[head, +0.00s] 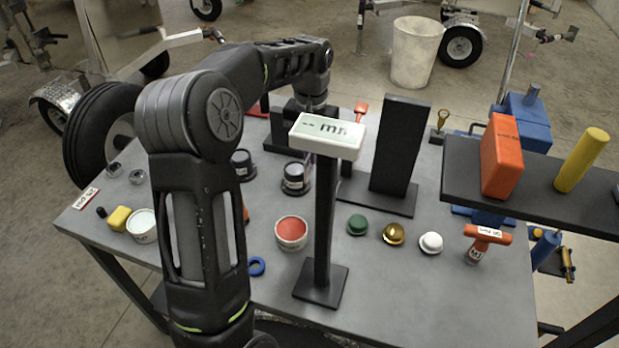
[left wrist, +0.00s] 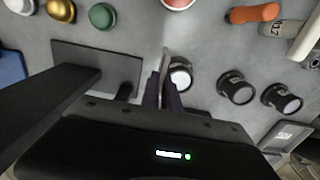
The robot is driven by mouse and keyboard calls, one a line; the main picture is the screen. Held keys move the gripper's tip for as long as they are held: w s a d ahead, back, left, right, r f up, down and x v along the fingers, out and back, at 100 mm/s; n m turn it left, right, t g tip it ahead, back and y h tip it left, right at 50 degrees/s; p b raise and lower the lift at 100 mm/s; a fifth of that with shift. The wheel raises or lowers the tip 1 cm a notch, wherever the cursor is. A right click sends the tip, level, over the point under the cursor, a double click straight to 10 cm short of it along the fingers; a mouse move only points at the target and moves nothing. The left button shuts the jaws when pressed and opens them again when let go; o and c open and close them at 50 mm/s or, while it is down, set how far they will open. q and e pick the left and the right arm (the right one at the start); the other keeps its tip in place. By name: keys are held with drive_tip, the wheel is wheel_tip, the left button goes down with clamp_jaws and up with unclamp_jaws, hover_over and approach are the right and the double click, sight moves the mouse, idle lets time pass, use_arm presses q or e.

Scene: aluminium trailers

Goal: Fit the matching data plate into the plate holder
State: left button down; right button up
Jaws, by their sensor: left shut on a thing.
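My left gripper (left wrist: 164,92) points down over the table in the left wrist view. Its fingers are shut on a thin pale plate (left wrist: 166,60), seen nearly edge-on, so its markings cannot be read. A round black-sided piece with a white top (left wrist: 181,74) is just beside the fingertips; I cannot tell whether they touch. In the head view the left wrist (head: 313,100) is at the back of the table, and the fingers are hidden behind the white readout (head: 327,137). I cannot surely pick out the plate holder; a grey framed rectangle (left wrist: 287,136) lies near the table edge. My right gripper is not in view.
A tall black upright (head: 400,145) stands right of the wrist. Black round pieces (head: 295,178), a red-filled cup (head: 291,232) and green (head: 357,224), gold and white knobs are on the table (head: 400,290). A raised shelf (head: 460,165) holds an orange block.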

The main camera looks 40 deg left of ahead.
sight(311, 172)
use_arm(q)
wheel_tip(311, 172, down, 4)
drive_tip(key=shift+s+f+p, duration=0.1)
drive_tip(key=shift+f+p, duration=0.15)
drive_tip(key=shift+p, duration=0.15)
drive_tip(key=shift+f, duration=0.45)
wheel_tip(311, 172, down, 3)
drive_tip(key=shift+f+p, duration=0.1)
drive_tip(key=shift+p, duration=0.3)
drive_tip(key=shift+f, duration=0.25)
